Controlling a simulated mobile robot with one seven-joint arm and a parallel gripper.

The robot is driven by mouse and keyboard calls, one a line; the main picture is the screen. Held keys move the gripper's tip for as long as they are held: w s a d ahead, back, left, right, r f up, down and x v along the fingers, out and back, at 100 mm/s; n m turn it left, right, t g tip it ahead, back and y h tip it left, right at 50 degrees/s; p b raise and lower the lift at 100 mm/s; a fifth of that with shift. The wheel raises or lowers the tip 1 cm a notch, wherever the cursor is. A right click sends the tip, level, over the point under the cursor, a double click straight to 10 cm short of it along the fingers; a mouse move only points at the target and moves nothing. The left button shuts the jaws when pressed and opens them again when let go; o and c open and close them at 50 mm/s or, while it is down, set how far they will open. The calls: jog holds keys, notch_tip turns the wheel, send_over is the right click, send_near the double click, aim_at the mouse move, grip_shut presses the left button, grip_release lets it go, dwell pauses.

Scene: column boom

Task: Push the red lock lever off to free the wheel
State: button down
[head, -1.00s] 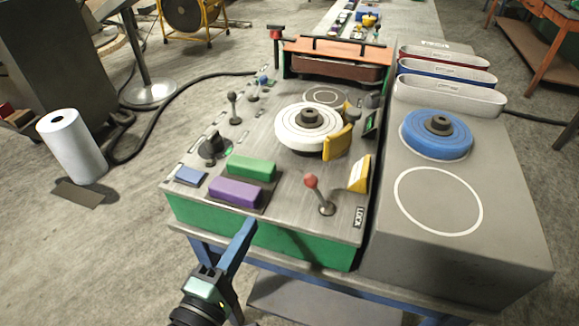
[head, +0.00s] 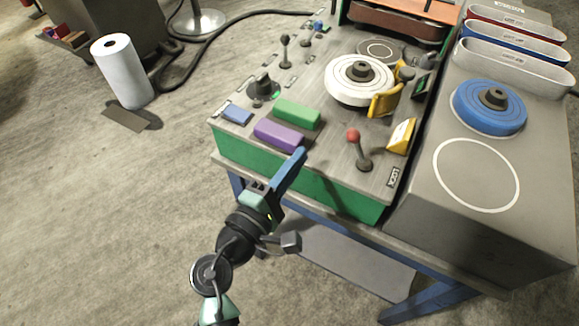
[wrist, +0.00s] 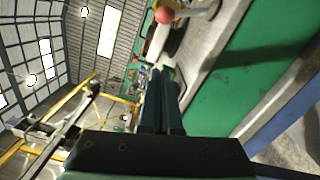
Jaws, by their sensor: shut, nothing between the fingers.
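The red-knobbed lock lever (head: 355,138) stands on the front right of the grey panel, by the LOCK label (head: 393,177). Its stem leans a little left. The white wheel (head: 345,88) lies flat behind it, with a yellow piece (head: 384,103) against its right front side. My gripper (head: 298,156) is shut and empty at the panel's front edge, left of the lever and close to the purple block; I cannot tell whether it touches anything. In the wrist view the shut fingers (wrist: 160,80) point toward the panel, and the red knob (wrist: 165,15) shows beyond them at the top.
A purple block (head: 279,135) and a green block (head: 298,113) lie left of the lever. A yellow wedge sign (head: 402,135) stands right of it. A blue wheel (head: 489,107) sits on the grey side bench (head: 535,200). Open space lies between the purple block and the lever.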

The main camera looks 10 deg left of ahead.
aim_at(358, 148)
jog(key=p+x, duration=0.1)
jog(key=x, duration=0.4)
jog(key=shift+d+r, duration=0.2)
jog(key=shift+d, duration=0.1)
jog(key=shift+s+d+r+p, duration=0.15)
jog(key=shift+d+p, duration=0.15)
jog(key=shift+d, duration=0.2)
jog(key=shift+s+d+r+p, duration=0.15)
jog(key=shift+d+p, duration=0.1)
jog(key=shift+d, duration=0.85)
